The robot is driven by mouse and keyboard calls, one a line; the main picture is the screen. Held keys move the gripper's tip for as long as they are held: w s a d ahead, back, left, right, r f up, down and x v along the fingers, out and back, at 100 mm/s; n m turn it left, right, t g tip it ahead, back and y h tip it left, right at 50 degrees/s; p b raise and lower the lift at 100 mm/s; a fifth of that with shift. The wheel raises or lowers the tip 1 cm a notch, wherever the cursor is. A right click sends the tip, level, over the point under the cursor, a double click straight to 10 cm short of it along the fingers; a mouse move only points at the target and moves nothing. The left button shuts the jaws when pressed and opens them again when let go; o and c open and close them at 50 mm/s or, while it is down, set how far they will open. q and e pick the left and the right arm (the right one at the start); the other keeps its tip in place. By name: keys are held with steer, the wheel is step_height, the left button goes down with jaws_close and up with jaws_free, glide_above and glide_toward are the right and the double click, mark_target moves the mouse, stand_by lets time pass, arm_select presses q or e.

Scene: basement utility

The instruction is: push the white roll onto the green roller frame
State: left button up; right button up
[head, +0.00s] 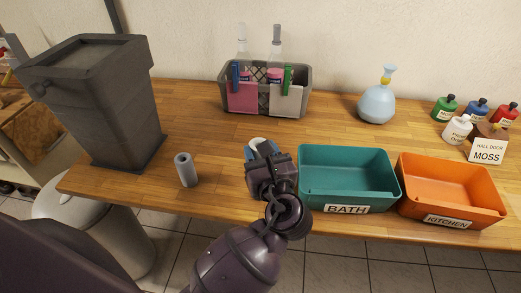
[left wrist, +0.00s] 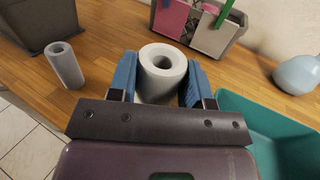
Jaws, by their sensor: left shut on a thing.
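The white roll (left wrist: 161,74) is a short hollow tube, upright with its open bore facing up in the left wrist view. My left gripper (left wrist: 160,80) has its blue fingers shut on it, one on each side. In the head view my left gripper (head: 262,152) is over the table's front part, left of the teal bin, and mostly hides the roll. I cannot make out a green roller frame for certain. A narrow green piece (head: 288,77) shows at the front of the grey caddy, above a white cloth. My right gripper is not in view.
A grey roll (head: 185,170) stands left of my gripper, near a tall dark bin (head: 97,105). The grey caddy (head: 309,78) stands at the back. The teal BATH bin (head: 349,190) and orange KITCHEN bin (head: 451,190) are right. Wood between caddy and gripper is clear.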

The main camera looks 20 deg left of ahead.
arm_select(q)
steer(key=shift+f+b, duration=1.35)
steer(key=shift+f, duration=2.5)
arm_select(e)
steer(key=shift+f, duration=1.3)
arm_select(q)
steer(key=o, duration=1)
steer(key=shift+b+v, duration=0.5)
steer(key=shift+v, duration=4.95)
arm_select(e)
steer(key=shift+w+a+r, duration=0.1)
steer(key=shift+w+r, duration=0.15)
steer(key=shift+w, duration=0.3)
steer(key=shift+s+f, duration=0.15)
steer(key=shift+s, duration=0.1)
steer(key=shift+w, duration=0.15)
